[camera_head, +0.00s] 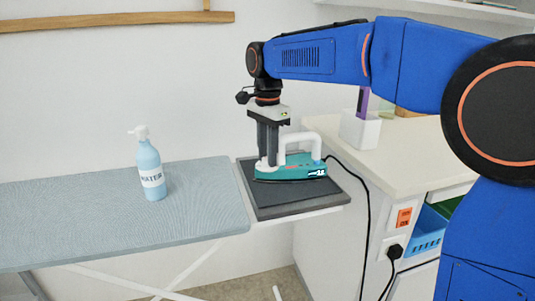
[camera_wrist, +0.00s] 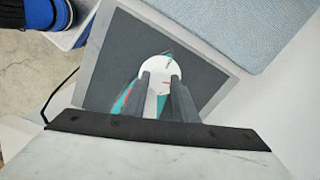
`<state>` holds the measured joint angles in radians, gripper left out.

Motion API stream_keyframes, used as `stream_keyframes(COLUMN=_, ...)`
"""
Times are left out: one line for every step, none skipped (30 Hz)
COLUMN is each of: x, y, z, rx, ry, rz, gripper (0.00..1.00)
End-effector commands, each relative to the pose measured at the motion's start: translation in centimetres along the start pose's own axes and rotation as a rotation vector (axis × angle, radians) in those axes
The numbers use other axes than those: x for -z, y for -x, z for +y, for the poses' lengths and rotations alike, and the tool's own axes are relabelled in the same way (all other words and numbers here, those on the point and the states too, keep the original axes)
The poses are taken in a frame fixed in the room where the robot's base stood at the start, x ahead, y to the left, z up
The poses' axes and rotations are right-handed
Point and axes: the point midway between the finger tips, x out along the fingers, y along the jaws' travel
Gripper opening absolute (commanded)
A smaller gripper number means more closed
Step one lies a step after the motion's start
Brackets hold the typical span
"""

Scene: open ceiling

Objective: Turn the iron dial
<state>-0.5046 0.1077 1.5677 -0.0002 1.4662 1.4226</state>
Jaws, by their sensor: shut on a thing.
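The iron (camera_head: 290,172) is teal with a white handle and sits flat on the dark rest pad at the right end of the ironing board. My gripper (camera_head: 269,160) points straight down at the iron's left part, beside the handle. In the wrist view, the iron's round white dial (camera_wrist: 160,68) shows between and just beyond my gripper's fingertips (camera_wrist: 161,82). The fingers are shut on the dial. Most of the iron's body is hidden behind the fingers in the wrist view.
A blue water spray bottle (camera_head: 151,168) stands on the light blue ironing board (camera_head: 80,215), left of the iron. A black cord (camera_head: 362,190) runs from the iron to a socket.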

Motion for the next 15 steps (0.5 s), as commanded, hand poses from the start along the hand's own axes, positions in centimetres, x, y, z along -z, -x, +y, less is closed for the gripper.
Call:
stream_keyframes(x=0.00, y=0.01, z=-0.01, rx=0.000, ry=0.023, rz=0.000, gripper=0.04)
stream_keyframes(x=0.00, y=0.01, z=0.00, rx=0.000, ry=0.041, rz=0.000, gripper=0.04)
stream_keyframes(x=0.00, y=0.01, z=-0.01, rx=0.000, ry=0.071, rz=0.000, gripper=0.04)
stream_keyframes(x=0.00, y=0.01, z=-0.01, rx=0.000, ry=0.094, rz=0.000, gripper=0.04)
stream_keyframes(x=0.00, y=0.01, z=-0.01, rx=0.000, ry=0.116, rz=0.000, gripper=0.04)
stream_keyframes(x=0.00, y=0.01, z=-0.01, rx=0.000, ry=0.145, rz=0.000, gripper=0.04)
stream_keyframes(x=0.00, y=0.02, z=-0.01, rx=0.000, ry=0.165, rz=0.000, gripper=0.04)
stream_keyframes(x=0.00, y=0.02, z=-0.01, rx=0.000, ry=0.185, rz=0.000, gripper=0.04)
stream_keyframes(x=0.00, y=0.02, z=-0.01, rx=0.000, ry=0.205, rz=0.000, gripper=0.04)
stream_keyframes(x=0.00, y=0.02, z=-0.01, rx=0.000, ry=0.219, rz=0.000, gripper=0.04)
stream_keyframes(x=0.00, y=0.02, z=-0.01, rx=0.000, ry=0.230, rz=0.000, gripper=0.04)
stream_keyframes(x=0.00, y=0.02, z=-0.01, rx=0.000, ry=0.242, rz=0.000, gripper=0.04)
stream_keyframes(x=0.00, y=0.02, z=-0.01, rx=0.000, ry=0.247, rz=0.000, gripper=0.04)
stream_keyframes(x=0.00, y=0.02, z=-0.01, rx=0.000, ry=0.250, rz=0.000, gripper=0.04)
stream_keyframes(x=0.00, y=0.02, z=-0.01, rx=0.000, ry=0.252, rz=0.000, gripper=0.04)
